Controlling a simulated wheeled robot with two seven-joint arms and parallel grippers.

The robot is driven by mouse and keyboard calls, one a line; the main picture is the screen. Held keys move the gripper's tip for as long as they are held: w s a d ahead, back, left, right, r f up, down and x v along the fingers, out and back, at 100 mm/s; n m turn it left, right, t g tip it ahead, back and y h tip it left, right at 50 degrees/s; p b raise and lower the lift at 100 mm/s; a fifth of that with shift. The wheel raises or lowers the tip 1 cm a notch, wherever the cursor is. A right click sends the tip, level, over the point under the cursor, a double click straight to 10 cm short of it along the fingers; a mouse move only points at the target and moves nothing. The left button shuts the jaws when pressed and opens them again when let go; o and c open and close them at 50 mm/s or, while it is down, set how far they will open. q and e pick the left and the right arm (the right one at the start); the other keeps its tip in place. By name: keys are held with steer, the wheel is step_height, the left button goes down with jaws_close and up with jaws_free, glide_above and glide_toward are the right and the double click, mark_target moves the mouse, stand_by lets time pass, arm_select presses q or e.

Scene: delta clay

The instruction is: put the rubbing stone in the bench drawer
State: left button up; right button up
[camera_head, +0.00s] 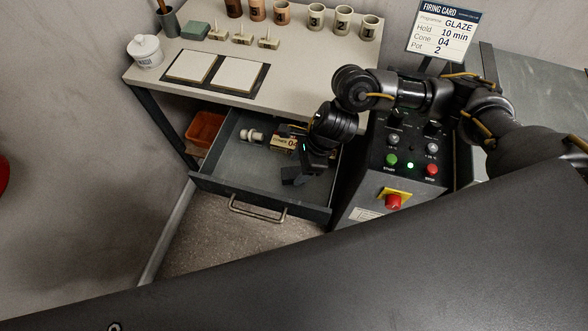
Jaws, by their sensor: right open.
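The bench drawer (232,182) is pulled open below the bench top. My right gripper (293,178) is open and reaches down over the right part of the drawer, with its fingers low inside the front right area. The gripper and wrist hide part of the drawer there, and I cannot tell whether anything lies between the fingers. A grey-green block (195,31) lies at the back left of the bench top; it may be the rubbing stone, but I cannot be sure. My left gripper is not in view.
In the drawer are a pale cylindrical item (252,135) and a labelled box (284,143). The bench top (290,85) bears a lidded jar (145,51), two pale tiles, several cups and small stands. A control panel (408,150) with buttons stands close right of the drawer.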

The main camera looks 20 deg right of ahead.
steer(key=v, duration=0.8)
steer(key=shift+r, duration=0.3)
